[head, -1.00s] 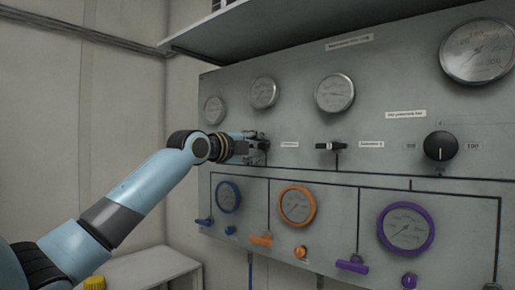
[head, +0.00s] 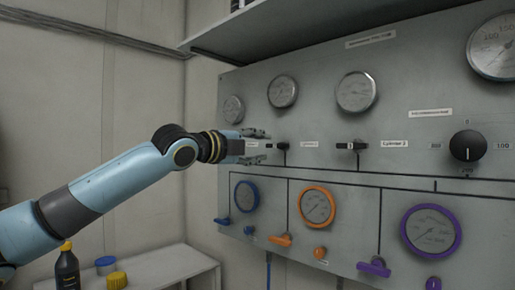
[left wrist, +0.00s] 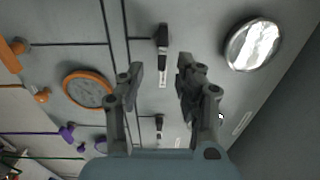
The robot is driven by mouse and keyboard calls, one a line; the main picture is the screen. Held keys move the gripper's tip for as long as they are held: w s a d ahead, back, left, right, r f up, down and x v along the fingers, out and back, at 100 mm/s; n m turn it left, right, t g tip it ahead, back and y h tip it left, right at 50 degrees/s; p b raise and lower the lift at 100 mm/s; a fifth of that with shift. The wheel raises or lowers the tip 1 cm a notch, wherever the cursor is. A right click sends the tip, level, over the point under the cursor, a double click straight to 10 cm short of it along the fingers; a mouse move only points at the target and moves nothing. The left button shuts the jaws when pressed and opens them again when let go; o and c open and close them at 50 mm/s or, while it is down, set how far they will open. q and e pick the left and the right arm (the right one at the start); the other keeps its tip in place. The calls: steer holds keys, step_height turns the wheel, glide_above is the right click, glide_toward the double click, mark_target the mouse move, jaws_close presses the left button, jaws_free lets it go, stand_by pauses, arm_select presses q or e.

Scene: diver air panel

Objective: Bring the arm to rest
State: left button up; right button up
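My left gripper (head: 264,146) is in front of the left part of the grey panel (head: 330,130). Its two fingers are apart with nothing between them in the head view. A small black valve handle (head: 283,147) is just to the right of the fingertips, and a gap shows between them. In the left wrist view the open fingers (left wrist: 160,70) point at the panel, with a black handle (left wrist: 162,38) beyond the tips. My right gripper is in neither view.
A second black handle (head: 352,146) and a black knob (head: 466,145) are farther right. Gauges ringed in blue (head: 246,195), orange (head: 317,206) and purple (head: 431,231) sit below. A shelf overhangs the panel.

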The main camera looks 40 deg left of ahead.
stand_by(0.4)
